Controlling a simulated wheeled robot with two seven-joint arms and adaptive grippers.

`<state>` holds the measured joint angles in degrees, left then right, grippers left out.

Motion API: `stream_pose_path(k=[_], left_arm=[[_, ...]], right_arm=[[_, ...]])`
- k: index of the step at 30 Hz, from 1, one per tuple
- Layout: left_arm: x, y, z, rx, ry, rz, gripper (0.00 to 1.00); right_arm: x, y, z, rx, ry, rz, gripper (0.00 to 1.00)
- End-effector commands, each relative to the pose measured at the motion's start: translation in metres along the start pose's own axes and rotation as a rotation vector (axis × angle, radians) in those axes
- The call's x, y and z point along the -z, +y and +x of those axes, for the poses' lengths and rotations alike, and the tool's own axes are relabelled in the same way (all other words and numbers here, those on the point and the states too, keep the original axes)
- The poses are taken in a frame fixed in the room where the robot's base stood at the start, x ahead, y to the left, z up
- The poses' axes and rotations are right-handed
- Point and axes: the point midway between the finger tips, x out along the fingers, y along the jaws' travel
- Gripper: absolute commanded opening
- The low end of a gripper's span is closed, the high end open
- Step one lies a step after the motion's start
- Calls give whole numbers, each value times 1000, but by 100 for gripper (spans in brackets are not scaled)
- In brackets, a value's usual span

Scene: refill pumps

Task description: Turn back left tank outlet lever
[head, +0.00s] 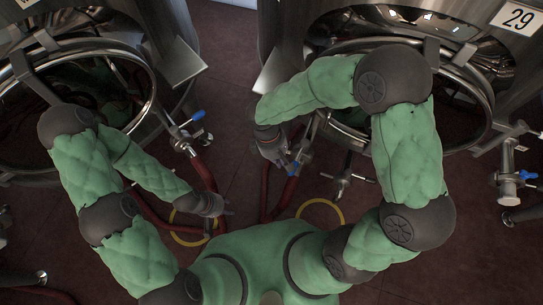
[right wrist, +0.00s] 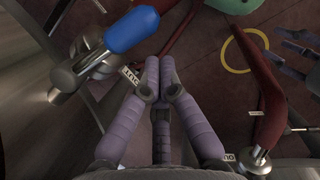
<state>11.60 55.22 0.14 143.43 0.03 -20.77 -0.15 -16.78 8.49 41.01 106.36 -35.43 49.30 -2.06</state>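The left tank's outlet valve carries a blue lever (head: 198,115), left of centre in the head view. Another blue lever (head: 293,168) sits on the outlet of the tank marked 29, right beside my right gripper (head: 275,150). In the right wrist view a blue lever (right wrist: 132,30) on a metal valve lies up and left of my right gripper's fingers (right wrist: 160,68). Those fingers are together with nothing visible between them, apart from the lever. My left gripper (head: 215,206) is low, below the left tank's valve and away from its lever; its fingers look spread and empty.
Red hoses (head: 205,175) run down from the outlets, and a red hose (right wrist: 270,100) stands right of my right fingers. Yellow rings (head: 320,212) lie on the dark red floor. A metal valve with a blue handle (head: 527,174) is at the far right.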

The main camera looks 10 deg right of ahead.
Motion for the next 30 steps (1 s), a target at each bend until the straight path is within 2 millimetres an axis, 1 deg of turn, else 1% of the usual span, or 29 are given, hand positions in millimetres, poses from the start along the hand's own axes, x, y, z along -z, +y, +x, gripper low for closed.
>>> stream_pose_path(k=[3, 6, 16, 23, 30], left_arm=[[0, -1, 3, 0, 0, 0, 40], [0, -1, 3, 0, 0, 0, 40], [0, -1, 2, 0, 0, 0, 40], [0, 2, -7, 0, 0, 0, 40], [0, 2, -6, 0, 0, 0, 40]], right_arm=[[-6, 0, 2, 0, 1, 0, 0], [-8, 0, 2, 0, 0, 0, 0], [-9, 0, 2, -1, 0, -4, 0], [-30, -3, 5, -31, -1, -119, 0], [-31, -3, 8, -33, -4, -133, 0]])
